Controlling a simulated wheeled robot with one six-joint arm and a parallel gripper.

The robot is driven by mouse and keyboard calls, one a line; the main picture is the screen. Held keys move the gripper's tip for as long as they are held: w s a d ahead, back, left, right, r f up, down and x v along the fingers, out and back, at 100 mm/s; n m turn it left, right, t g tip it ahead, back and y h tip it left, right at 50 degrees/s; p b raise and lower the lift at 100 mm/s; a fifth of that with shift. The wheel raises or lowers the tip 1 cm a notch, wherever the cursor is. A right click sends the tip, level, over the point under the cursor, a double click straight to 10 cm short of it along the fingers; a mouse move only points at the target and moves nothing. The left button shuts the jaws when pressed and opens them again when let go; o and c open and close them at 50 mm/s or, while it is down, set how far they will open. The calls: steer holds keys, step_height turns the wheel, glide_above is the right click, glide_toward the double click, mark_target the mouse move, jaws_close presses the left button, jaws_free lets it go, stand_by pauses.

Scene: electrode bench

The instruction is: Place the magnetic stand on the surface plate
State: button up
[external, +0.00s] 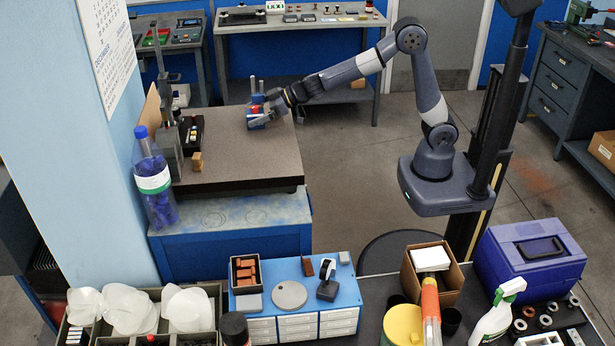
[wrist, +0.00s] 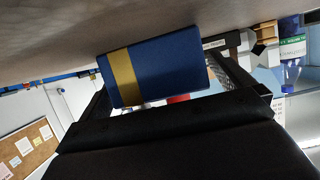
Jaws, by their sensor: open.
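My gripper (external: 270,101) is at the stand's right side. Its jaws are open, with a dark finger on either side of the base. Whether either finger touches the base cannot be told.
A height gauge (external: 167,110), a black case (external: 191,133) and a small wooden block (external: 197,161) stand at the plate's left side. A blue-capped bottle (external: 152,180) stands at its front left. The plate's middle and front right are clear.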

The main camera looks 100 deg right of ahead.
steer(key=p+v, duration=0.2)
steer(key=v, duration=1)
steer(key=shift+p, duration=0.3)
steer(key=shift+a, duration=0.1)
steer(key=s+a+f+n+y+b, duration=0.25)
steer(key=s+a, duration=0.25)
steer(key=a, duration=0.6)
steer(key=s+a+f+n+y+b, duration=0.1)
steer(key=s+a+f+n+y, duration=0.2)
steer(key=a, duration=0.7)
steer(key=s+a+f+n+g+y+b, duration=0.1)
steer(key=s+a+f+b, duration=0.2)
steer(key=s, duration=0.5)
steer(key=s+a+f+n+g+y+b, duration=0.1)
steer(key=s+a+f+g, duration=0.15)
steer(key=s+a, duration=0.45)
steer(key=b+x, duration=0.6)
steer(key=x, duration=0.3)
steer(key=shift+d+t+b, duration=0.25)
steer(key=shift+t+b, duration=0.1)
steer(key=shift+t, duration=0.1)
